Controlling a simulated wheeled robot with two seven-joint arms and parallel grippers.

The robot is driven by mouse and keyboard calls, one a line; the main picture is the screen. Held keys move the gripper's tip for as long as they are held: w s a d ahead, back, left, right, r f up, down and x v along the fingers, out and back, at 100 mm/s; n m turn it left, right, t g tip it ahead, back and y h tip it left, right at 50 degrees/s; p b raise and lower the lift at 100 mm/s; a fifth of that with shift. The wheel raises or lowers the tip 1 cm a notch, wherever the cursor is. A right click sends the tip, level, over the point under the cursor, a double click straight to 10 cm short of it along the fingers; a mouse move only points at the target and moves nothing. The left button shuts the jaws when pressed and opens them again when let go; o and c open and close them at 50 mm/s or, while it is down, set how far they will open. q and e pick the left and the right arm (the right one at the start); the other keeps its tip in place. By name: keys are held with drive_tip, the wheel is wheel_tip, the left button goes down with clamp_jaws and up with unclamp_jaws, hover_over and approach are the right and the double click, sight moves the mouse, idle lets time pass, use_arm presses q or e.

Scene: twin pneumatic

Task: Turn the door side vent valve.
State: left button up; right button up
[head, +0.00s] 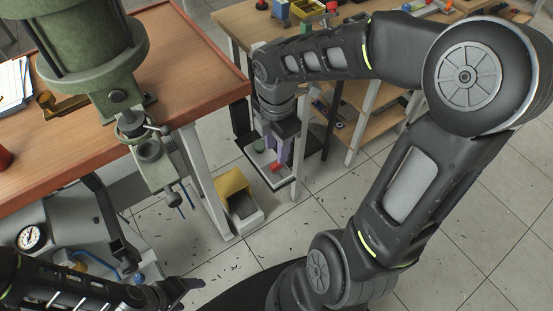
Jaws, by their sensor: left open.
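A grey pneumatic unit with a round pressure gauge (31,238) stands at the lower left. Blue hoses (85,263) and a small blue fitting (138,278) show on it. I cannot tell which part is the door side vent valve. My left gripper (190,285) is open at the lower left, just right of the blue fitting; its fingertips are small and dark in the view. My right gripper (282,140) points down near the top middle, above a small tray and far from the unit. Its jaws are too unclear to read.
A green press-like machine (90,45) stands on a wooden table (190,65) at the upper left. A tray with small parts (272,168) and a yellow-lidded bin (235,190) stand mid-view. A workbench (235,22) is behind. Tiled floor (330,190) is scattered with dark bits.

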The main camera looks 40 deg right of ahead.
sight(277, 164)
wheel_tip(277, 164, down, 6)
drive_tip(key=shift+r+b, duration=0.1)
drive_tip(key=shift+b, duration=0.25)
drive_tip(key=shift+c, duration=0.5)
clamp_jaws()
